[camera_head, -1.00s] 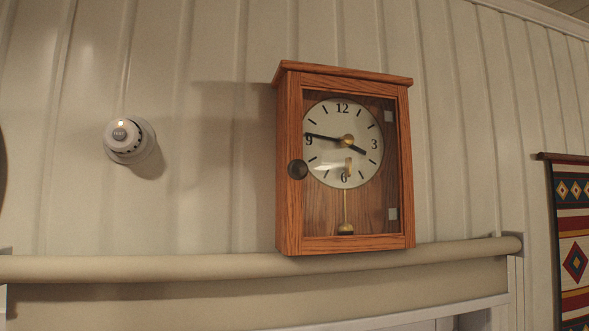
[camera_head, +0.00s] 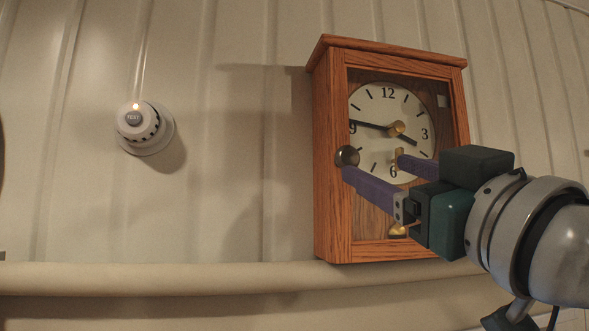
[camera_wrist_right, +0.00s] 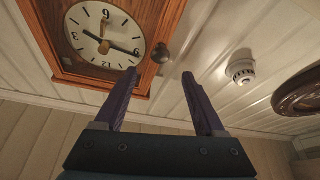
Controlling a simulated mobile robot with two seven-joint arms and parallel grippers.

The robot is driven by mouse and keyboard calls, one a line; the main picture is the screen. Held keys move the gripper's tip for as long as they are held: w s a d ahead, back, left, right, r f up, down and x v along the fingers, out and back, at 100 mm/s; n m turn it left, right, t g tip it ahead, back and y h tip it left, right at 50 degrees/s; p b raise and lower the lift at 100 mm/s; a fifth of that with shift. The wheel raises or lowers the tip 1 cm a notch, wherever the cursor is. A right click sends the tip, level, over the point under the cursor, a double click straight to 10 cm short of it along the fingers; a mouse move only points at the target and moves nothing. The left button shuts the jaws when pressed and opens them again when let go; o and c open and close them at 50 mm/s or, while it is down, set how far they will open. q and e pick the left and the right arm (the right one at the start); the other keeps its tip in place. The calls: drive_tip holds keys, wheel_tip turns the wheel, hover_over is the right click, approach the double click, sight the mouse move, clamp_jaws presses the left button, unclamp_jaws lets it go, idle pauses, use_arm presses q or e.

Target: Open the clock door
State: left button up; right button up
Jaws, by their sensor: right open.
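The wooden wall clock (camera_head: 329,190) hangs on the panelled wall, right of centre in the head view. Its glazed door (camera_head: 362,215) looks shut, with the white dial (camera_head: 385,105) behind the glass. A dark round knob (camera_head: 347,156) sits on the door's left edge; it also shows in the right wrist view (camera_wrist_right: 161,53). My right gripper (camera_head: 374,167) is open and empty in front of the clock. One purple finger appears just below the knob in the head view. In the right wrist view the knob lies beyond the gap between the fingertips (camera_wrist_right: 160,74). My left gripper is not in view.
A round white detector (camera_head: 146,127) is on the wall left of the clock. A beige horizontal roll or rail (camera_head: 160,279) runs below the clock. A brown round object (camera_wrist_right: 300,92) shows at the right wrist view's edge.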

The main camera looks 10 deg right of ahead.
sight(350, 157)
drive_tip(key=p+x, duration=0.5)
drive_tip(key=x, duration=0.2)
drive_tip(key=shift+w+a+r+p, duration=0.1)
drive_tip(key=shift+w+r+p, duration=0.2)
drive_tip(key=shift+r+p, duration=0.1)
drive_tip(key=shift+w+p, duration=0.35)
drive_tip(key=shift+w, duration=0.4)
clamp_jaws()
idle(0.4)
